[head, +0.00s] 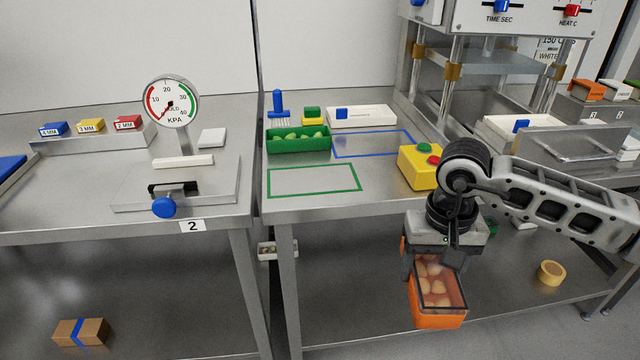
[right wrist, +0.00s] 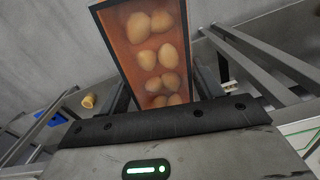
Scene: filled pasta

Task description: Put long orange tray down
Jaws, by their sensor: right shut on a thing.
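The long orange tray (head: 437,320) holds several pale filled pasta pieces under what looks like a clear cover. My right gripper (head: 432,270) is shut on the tray and holds it in the air in front of the right table's front edge. In the right wrist view the tray (right wrist: 119,62) sticks out between the fingers of my right gripper (right wrist: 160,95), with the pasta in it plain to see. A green outlined rectangle (head: 313,192) and a blue outlined rectangle (head: 340,156) are marked on the table top. My left gripper is not in view.
A green tray (head: 298,146) with green pieces stands behind the green outline. A yellow box with buttons (head: 418,170) stands near my right arm. A white tray (head: 375,117) lies at the back, beside a press (head: 455,70). Both outlines look bare.

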